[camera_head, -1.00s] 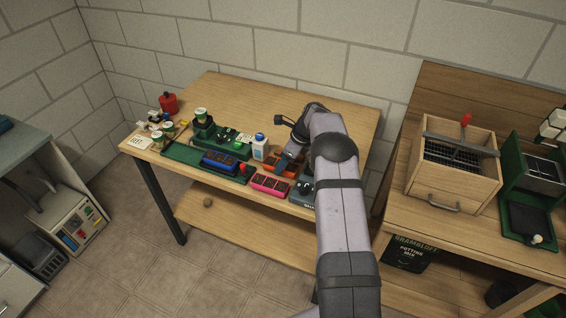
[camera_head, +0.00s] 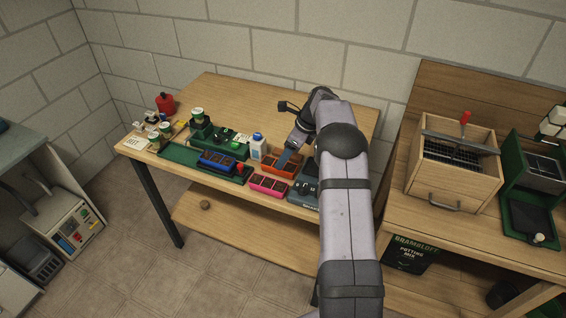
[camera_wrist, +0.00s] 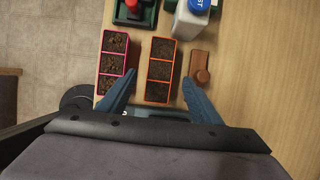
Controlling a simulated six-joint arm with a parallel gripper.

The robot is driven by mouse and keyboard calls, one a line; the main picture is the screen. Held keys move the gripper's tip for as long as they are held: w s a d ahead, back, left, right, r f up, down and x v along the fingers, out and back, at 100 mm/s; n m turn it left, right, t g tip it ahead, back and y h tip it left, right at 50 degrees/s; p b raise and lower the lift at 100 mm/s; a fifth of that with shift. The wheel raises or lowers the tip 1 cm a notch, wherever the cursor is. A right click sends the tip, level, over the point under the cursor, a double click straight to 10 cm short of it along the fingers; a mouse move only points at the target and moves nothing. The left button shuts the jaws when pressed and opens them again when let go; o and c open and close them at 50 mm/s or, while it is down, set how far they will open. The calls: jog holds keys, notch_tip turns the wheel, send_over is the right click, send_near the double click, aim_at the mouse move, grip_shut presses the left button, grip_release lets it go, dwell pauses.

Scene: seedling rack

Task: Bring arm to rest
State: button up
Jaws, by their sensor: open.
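My gripper (camera_head: 284,159) is over the right part of the wooden table (camera_head: 250,95), at the orange seedling tray (camera_head: 286,169). In the wrist view its two blue fingers are spread wide, and my gripper (camera_wrist: 158,98) is open and empty. The orange tray (camera_wrist: 160,70), with soil in its cells, lies beyond and between the fingertips. The pink tray (camera_wrist: 113,62) lies to its left, near the left fingertip. A small brown wooden piece (camera_wrist: 199,68) lies near the right fingertip. My arm hides part of the table's right side.
A white bottle with a blue cap (camera_head: 257,147) stands left of the gripper. A blue tray (camera_head: 218,160) sits on the green rack (camera_head: 178,154). A grey device (camera_head: 305,192) is close to my arm. The table's back is clear. A wooden box (camera_head: 452,180) stands on the right bench.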

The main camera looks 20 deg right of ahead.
jog(key=shift+v, duration=1.05)
jog(key=shift+s+a+r, duration=0.1)
jog(key=shift+s+a, duration=0.05)
jog(key=shift+a, duration=0.05)
jog(key=s+a+n, duration=0.1)
jog(key=n, duration=0.1)
jog(key=s+a+r+n, duration=0.1)
jog(key=s+a+n, duration=0.1)
jog(key=s+a+r+n+g, duration=0.1)
jog(key=s+a+n, duration=0.1)
jog(key=shift+s+a+h, duration=0.2)
jog(key=shift+a+h, duration=0.05)
jog(key=shift+h, duration=0.15)
jog(key=s+a+n, duration=0.3)
jog(key=s+n, duration=0.4)
jog(key=s, duration=0.3)
jog(key=s+a+f+n+g+h, duration=0.1)
jog(key=s+a+n, duration=0.2)
jog(key=s+n, duration=0.4)
jog(key=s+a+n+g+h, duration=0.1)
jog(key=s+a+n, duration=0.3)
jog(key=s, duration=0.9)
jog(key=n, duration=0.3)
jog(key=shift+f, duration=0.15)
jog(key=shift+s, duration=0.1)
